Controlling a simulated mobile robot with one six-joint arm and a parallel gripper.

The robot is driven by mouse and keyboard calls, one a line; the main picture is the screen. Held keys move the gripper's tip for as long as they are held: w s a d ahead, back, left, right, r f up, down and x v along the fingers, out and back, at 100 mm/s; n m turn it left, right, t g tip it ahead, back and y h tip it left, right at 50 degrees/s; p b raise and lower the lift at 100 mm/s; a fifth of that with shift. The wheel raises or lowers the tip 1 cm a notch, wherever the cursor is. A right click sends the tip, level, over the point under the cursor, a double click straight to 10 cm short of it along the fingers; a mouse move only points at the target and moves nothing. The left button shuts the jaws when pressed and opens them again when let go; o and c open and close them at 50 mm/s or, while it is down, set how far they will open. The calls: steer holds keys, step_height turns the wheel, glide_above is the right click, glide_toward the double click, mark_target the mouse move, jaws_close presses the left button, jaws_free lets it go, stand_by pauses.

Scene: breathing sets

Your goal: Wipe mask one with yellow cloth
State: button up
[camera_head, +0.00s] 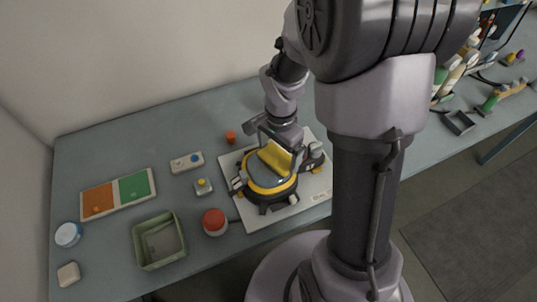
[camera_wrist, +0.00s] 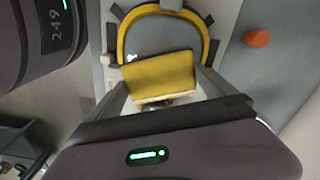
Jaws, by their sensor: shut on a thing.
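The mask (camera_head: 271,192) has a yellow rim and a dark clear visor, and lies on a white board (camera_head: 318,185) on the table. In the wrist view the mask (camera_wrist: 162,36) is at the top middle, with its lower part hidden by the cloth. The yellow cloth (camera_head: 274,158) is over the far part of the visor. My gripper (camera_head: 276,143) is shut on the cloth, which also shows between the fingers in the wrist view (camera_wrist: 160,78). I cannot tell whether the cloth touches the visor.
A green bin (camera_head: 159,240) and an orange-green tray (camera_head: 119,194) are further left. The back-left tabletop is clear.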

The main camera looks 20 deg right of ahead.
mark_target(256, 169)
steer(key=shift+d, duration=0.5)
steer(key=shift+a+f+b, duration=0.15)
steer(key=shift+a+b, duration=0.9)
steer(key=shift+a, duration=2.75)
step_height(256, 169, up, 6)
steer(key=p, duration=0.4)
steer(key=shift+p, duration=0.4)
step_height(256, 169, up, 3)
steer(key=shift+r+p, duration=0.1)
steer(key=shift+p, duration=1.1)
